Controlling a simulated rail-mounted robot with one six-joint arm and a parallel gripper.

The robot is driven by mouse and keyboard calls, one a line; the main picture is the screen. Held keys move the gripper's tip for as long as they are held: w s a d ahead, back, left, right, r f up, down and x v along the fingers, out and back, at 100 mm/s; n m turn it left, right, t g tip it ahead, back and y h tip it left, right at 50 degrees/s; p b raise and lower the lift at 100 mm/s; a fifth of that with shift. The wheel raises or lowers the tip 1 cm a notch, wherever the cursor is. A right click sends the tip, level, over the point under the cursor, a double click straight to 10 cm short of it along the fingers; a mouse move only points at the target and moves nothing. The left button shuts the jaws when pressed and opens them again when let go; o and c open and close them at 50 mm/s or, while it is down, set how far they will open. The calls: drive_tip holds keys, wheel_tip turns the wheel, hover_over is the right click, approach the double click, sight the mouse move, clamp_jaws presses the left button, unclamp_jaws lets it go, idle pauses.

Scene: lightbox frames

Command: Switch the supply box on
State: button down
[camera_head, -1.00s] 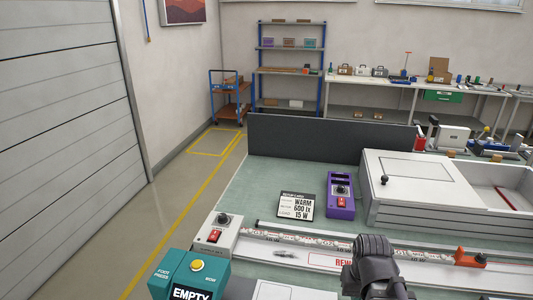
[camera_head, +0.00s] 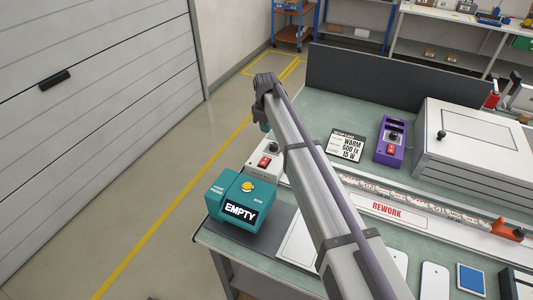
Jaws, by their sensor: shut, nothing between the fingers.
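A pale grey box (camera_head: 258,158) with a dark knob and a red rocker switch (camera_head: 264,162) sits at the bench's left edge, partly behind my arm. A purple box (camera_head: 381,151) with a knob and a red switch (camera_head: 391,149) stands farther right. Neither has a readable name, so I cannot tell which is the supply box. My gripper (camera_head: 265,126) hangs from the arm's end, above and beyond the grey box in the picture. It is small, dark, shut and apart from both boxes.
A teal box (camera_head: 228,192) with a yellow button and an "EMPTY" display stands at the front left corner. A setup card (camera_head: 347,145) reads warm, 600 lx, 15 W. A white lightbox (camera_head: 470,150) is at right. A dark panel (camera_head: 390,80) lines the bench's back.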

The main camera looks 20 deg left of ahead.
sight(266, 159)
wheel_tip(266, 159, down, 14)
drive_tip(key=b, duration=1.4)
drive_tip(key=shift+d+f+b, duration=0.1)
drive_tip(key=shift+f+b, duration=0.2)
drive_tip(key=shift+b, duration=0.05)
drive_tip(key=shift+s+r, duration=0.1)
drive_tip(key=shift+r, duration=0.1)
drive_tip(key=shift+s, duration=0.1)
